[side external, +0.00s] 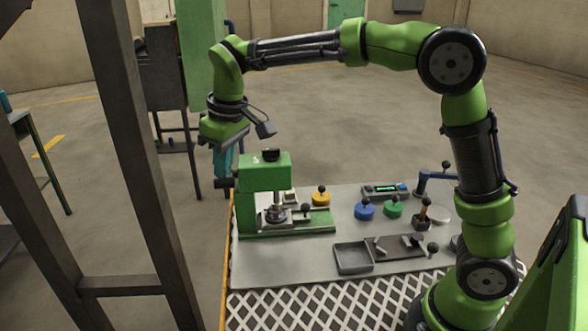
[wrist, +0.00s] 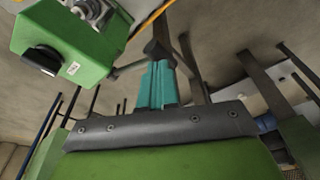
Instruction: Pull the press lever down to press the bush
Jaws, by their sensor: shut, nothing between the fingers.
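The green press (side external: 264,172) stands at the left end of the bench, and its head also shows at the upper left in the wrist view (wrist: 65,45). Its dark lever (wrist: 130,68) sticks out from the side of the head and ends in a dark knob (wrist: 155,47). My gripper (side external: 222,170) has teal fingers, shut and empty, just left of the press head. In the wrist view the fingertips (wrist: 158,66) are right by the knob; I cannot tell whether they touch it. Under the press head a small metal piece (side external: 276,213) sits on the base; the bush cannot be made out clearly.
The grey bench (side external: 330,225) carries yellow (side external: 321,196), blue (side external: 364,210) and green (side external: 393,206) knobbed parts, a shallow grey tray (side external: 353,257) and a control box (side external: 386,190). A dark steel frame (side external: 130,150) stands at the left foreground. Space above the bench's middle is clear.

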